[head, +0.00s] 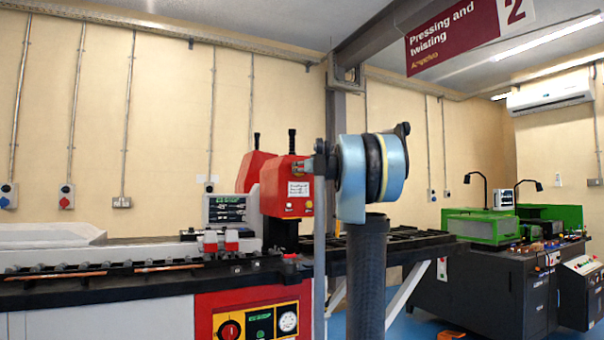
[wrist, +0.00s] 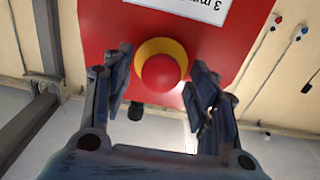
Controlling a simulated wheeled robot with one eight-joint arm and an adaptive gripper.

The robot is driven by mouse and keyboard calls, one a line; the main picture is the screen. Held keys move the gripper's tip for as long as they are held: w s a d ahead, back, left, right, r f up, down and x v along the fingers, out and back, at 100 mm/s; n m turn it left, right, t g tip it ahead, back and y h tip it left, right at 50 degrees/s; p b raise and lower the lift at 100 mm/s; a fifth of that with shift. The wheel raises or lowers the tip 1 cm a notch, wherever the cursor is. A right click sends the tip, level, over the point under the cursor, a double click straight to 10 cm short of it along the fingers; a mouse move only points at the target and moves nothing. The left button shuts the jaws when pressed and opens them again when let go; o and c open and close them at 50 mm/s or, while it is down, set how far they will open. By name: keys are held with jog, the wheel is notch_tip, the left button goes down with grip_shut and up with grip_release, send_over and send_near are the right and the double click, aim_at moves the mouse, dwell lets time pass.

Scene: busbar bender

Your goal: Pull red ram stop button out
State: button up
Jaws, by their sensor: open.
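The red ram stop button (wrist: 161,73) sits on a yellow ring on a red panel in the wrist view. My gripper (wrist: 158,76) is open, with one finger to each side of the button and a gap showing on both sides. Nothing is held. In the head view my gripper (head: 301,166) is at the upper front of the red press head (head: 278,200), above its white label. I cannot make out the button there; the gripper seems to cover it.
A white label (wrist: 185,8) is on the panel near the button. The long bender bed (head: 140,270) runs left, with a yellow control panel (head: 260,325) below the head. A dark bench with green machines (head: 480,228) stands at the right.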

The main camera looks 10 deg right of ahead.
jog(key=shift+w, duration=0.1)
grip_shut()
jog(key=shift+s+d, duration=0.15)
jog(key=shift+s, duration=0.45)
grip_release()
jog(key=v, duration=1.2)
dwell(0.4)
